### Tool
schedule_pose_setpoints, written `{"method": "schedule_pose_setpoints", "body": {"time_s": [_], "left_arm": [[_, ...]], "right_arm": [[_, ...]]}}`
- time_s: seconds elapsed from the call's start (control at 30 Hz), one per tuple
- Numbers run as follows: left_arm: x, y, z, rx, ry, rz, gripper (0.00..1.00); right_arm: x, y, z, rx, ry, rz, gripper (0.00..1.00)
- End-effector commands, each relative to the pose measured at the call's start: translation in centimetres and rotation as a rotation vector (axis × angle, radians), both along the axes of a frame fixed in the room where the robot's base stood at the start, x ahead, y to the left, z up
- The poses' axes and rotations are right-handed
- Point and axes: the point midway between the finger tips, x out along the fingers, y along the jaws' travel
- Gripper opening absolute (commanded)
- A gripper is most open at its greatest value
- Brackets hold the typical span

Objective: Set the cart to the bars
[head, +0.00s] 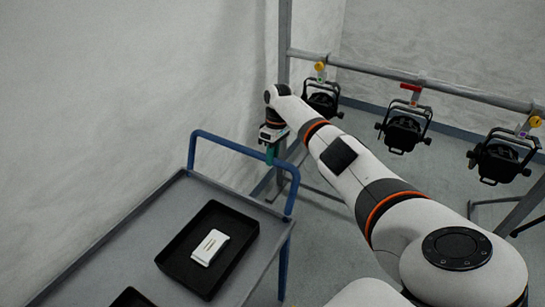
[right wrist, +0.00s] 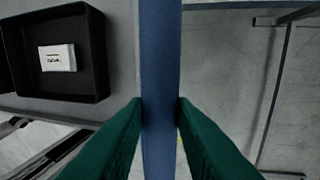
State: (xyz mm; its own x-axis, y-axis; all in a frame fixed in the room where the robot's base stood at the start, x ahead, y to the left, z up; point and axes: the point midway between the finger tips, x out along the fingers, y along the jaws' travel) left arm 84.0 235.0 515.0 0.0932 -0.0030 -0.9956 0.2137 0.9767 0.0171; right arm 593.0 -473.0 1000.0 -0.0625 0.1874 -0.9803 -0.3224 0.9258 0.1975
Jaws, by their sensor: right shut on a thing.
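The cart (head: 130,241) is a grey-topped trolley with a blue push handle (head: 240,148) at its far end. My right gripper (head: 269,153) reaches over to the right part of that handle. In the right wrist view its green fingers (right wrist: 160,108) are shut on the blue handle bar (right wrist: 160,50), one on each side. The grey metal bars (head: 435,87) stand behind and to the right, with several black par cans (head: 403,130) hanging from the upper bar. My left gripper is not in view.
A black tray (head: 178,262) on the cart holds a white box (head: 209,246); part of a second black tray (head: 131,298) shows at the lower edge. A pale wall runs along the cart's left. Grey floor is clear between the cart and the bars.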

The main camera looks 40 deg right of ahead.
Motion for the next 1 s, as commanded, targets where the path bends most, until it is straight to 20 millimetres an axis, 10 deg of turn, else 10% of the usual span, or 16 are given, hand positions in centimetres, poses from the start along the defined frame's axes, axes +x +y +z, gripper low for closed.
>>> {"method": "schedule_pose_setpoints", "body": {"time_s": [0.3, 0.33, 0.43, 1.0], "left_arm": [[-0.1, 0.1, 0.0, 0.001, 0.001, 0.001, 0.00], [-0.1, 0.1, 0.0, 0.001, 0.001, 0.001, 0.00], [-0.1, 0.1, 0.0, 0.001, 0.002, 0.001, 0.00], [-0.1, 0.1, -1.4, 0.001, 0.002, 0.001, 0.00]], "right_arm": [[0.1, 0.0, 0.2, -0.003, -0.004, 0.002, 0.00], [0.1, 0.0, 0.2, -0.003, -0.004, 0.002, 0.27], [0.1, 0.0, 0.2, -0.002, -0.002, 0.002, 0.43], [0.4, -0.8, 3.5, -0.004, -0.006, 0.001, 0.44]]}}
